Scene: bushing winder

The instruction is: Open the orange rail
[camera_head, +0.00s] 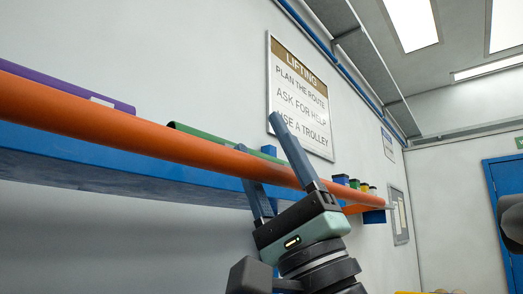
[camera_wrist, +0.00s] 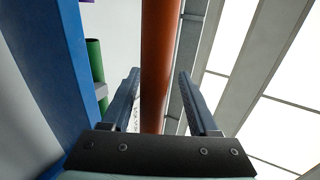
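The orange rail (camera_head: 110,116) is a long bar running along the front of the blue shelf from the left edge toward the right. Its far end shows beyond my gripper near the wall's right part. My gripper (camera_head: 258,130) reaches up at the rail with its two fingers spread, one on either side of it. In the wrist view the rail (camera_wrist: 160,40) runs between the open fingers (camera_wrist: 159,75), with a gap visible on both sides. I cannot tell whether either finger touches it.
The blue shelf (camera_head: 70,160) lies behind the rail, close to the left finger in the wrist view. A purple bar (camera_head: 60,87) and a green bar (camera_head: 205,137) rest behind the rail. Small coloured blocks (camera_head: 352,184) stand at the far end. A lifting sign (camera_head: 299,95) hangs above.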

